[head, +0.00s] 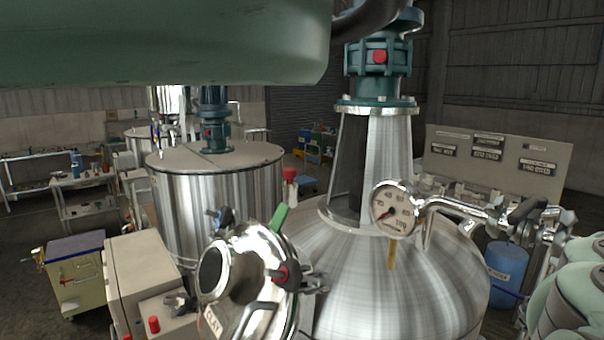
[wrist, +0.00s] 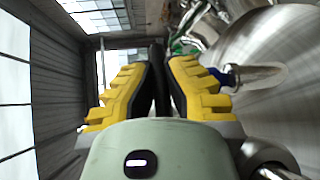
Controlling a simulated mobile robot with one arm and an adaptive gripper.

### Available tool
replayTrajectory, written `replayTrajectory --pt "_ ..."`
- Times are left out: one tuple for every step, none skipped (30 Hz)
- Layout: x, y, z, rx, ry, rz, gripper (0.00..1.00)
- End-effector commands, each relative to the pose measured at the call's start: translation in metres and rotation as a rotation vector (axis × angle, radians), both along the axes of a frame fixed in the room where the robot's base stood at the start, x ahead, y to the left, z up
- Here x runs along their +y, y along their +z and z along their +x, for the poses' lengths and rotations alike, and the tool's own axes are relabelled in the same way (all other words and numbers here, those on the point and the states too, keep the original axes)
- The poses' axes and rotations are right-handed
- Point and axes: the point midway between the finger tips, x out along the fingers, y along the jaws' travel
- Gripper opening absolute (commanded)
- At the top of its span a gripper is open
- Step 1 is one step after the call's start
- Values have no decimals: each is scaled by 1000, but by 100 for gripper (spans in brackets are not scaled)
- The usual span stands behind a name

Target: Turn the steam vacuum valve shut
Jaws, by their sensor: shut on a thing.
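My gripper (wrist: 158,62) shows in the wrist view, with yellow stepped fingers and black pads brought close together. A dark upright part (wrist: 156,48) shows between the fingertips, and the gripper is shut on it. The fingers hide most of this part, so I cannot tell for sure that it is the steam vacuum valve's handle. A blue handle (wrist: 228,75) on a metal pipe is just right of the right finger. I cannot make out the gripper in the head view.
The large steel tank (head: 400,290) has a pressure gauge (head: 394,210) and a round hatch (head: 250,265). A labelled panel (head: 490,155) stands at the right, its text too small to read. A second tank (head: 215,200) stands behind. Pipes and fittings crowd the right side.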

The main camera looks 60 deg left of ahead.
Motion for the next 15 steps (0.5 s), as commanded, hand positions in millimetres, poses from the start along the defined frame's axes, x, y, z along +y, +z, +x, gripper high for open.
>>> replayTrajectory --pt "2 -1 3 -1 11 4 0" --pt "2 -1 3 -1 11 4 15" --pt "2 -1 3 0 10 4 19" --pt "2 -1 2 0 10 4 22" --pt "2 -1 2 0 9 4 25" --pt "1 -1 2 -1 8 4 29" --pt "1 -1 2 -1 8 4 32" --pt "1 -1 2 0 7 3 35" --pt "1 -1 2 0 6 3 40" --pt "1 -1 1 0 6 3 43" --pt "1 -1 1 0 6 3 46" --pt "1 -1 1 0 5 2 46" --pt "1 -1 1 0 5 2 46" --pt "1 -1 1 0 5 2 46" --pt "1 -1 1 0 4 2 46"
